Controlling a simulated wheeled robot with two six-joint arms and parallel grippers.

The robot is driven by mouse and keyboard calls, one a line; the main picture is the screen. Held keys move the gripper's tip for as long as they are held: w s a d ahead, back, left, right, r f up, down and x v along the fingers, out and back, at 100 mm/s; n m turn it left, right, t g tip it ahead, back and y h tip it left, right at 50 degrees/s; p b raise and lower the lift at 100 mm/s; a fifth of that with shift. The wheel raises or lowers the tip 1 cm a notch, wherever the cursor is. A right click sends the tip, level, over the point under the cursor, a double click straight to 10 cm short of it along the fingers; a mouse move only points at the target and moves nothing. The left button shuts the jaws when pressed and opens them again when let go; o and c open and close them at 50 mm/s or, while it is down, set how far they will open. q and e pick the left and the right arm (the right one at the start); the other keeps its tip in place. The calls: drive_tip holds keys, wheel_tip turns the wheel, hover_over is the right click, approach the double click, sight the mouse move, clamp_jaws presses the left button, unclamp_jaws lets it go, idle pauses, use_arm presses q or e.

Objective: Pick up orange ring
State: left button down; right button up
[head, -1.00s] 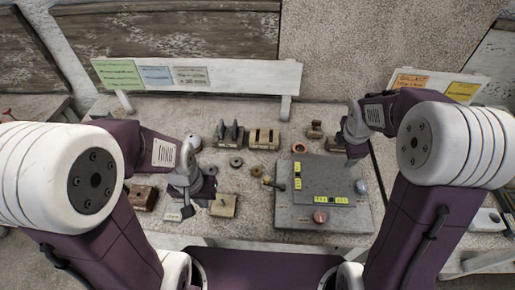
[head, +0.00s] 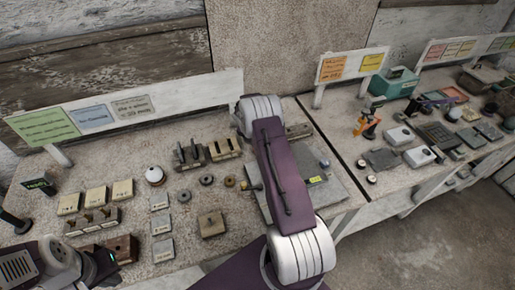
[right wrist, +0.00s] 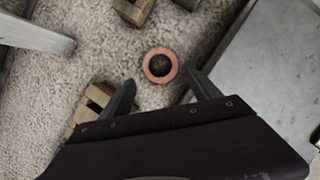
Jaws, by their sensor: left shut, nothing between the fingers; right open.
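The orange ring (right wrist: 160,65) lies flat on the rough pale bench top, with a dark centre. In the head view it is not visible; my right arm covers that part of the bench. My right gripper (right wrist: 160,87) is open and empty. In the right wrist view its two fingertips are spread, one to each side of the ring and slightly nearer the camera's lower edge. In the head view the right gripper is hidden behind its own arm. My left gripper (head: 108,268) is shut and empty at the lower left, near a brown block.
A grey panel box (right wrist: 270,85) stands close right of the ring. Slotted wooden blocks lie near it, one at the lower left (right wrist: 92,103) and one above (right wrist: 134,10). A grey bar (right wrist: 38,36) is at left. A white sign board (head: 180,92) stands behind.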

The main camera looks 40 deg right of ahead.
drive_tip(key=x, duration=0.2)
drive_tip(key=p+x, duration=0.1)
drive_tip(key=x, duration=0.2)
drive_tip(key=shift+s+d, duration=0.1)
drive_tip(key=shift+d, duration=0.15)
drive_tip(key=shift+f, duration=0.3)
drive_tip(key=c, duration=1.1)
use_arm(q)
drive_tip(key=shift+s+d+r, duration=0.1)
drive_tip(key=shift+d+r, duration=0.2)
drive_tip(key=shift+r, duration=0.35)
use_arm(e)
drive_tip(key=shift+r, duration=0.15)
drive_tip(key=shift+r, duration=0.35)
drive_tip(key=r, duration=0.1)
drive_tip(key=r+b, duration=0.1)
drive_tip(key=shift+w+d+r, duration=0.1)
drive_tip(key=shift+w+r, duration=0.1)
drive_tip(key=shift+r, duration=0.2)
use_arm(q)
wheel_tip(320, 180, down, 2)
drive_tip(key=shift+b, duration=0.5)
use_arm(e)
drive_tip(key=s+d+r, duration=0.7)
drive_tip(key=s, duration=0.2)
drive_tip(key=shift+d+r, duration=0.15)
drive_tip(key=shift+d, duration=0.15)
